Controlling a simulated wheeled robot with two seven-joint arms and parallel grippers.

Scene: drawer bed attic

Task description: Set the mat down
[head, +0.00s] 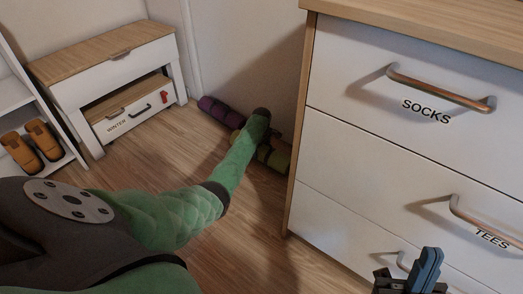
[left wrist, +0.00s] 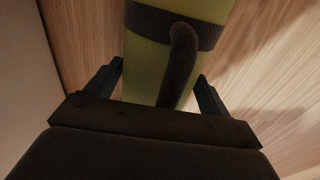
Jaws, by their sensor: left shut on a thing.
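A rolled olive-green mat (head: 276,157) with dark straps lies lengthwise along the wall by the dresser, at or just above the floor; I cannot tell if it touches. My left gripper (head: 268,127) reaches down over its middle and hides part of it. In the left wrist view the mat (left wrist: 150,70), with its dark strap and handle loop, sits between the fingers of the left gripper (left wrist: 160,85), which is shut on it. My right gripper (head: 412,277) shows only partly at the bottom right, in front of the dresser; its opening is unclear.
A rolled purple mat (head: 219,112) lies beside the green one against the wall. A white dresser (head: 350,140) with labelled drawers stands at right. A wood-topped bench (head: 110,62) with a "WINTER" drawer and a shelf with orange shoes (head: 32,146) are at left. Floor between is clear.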

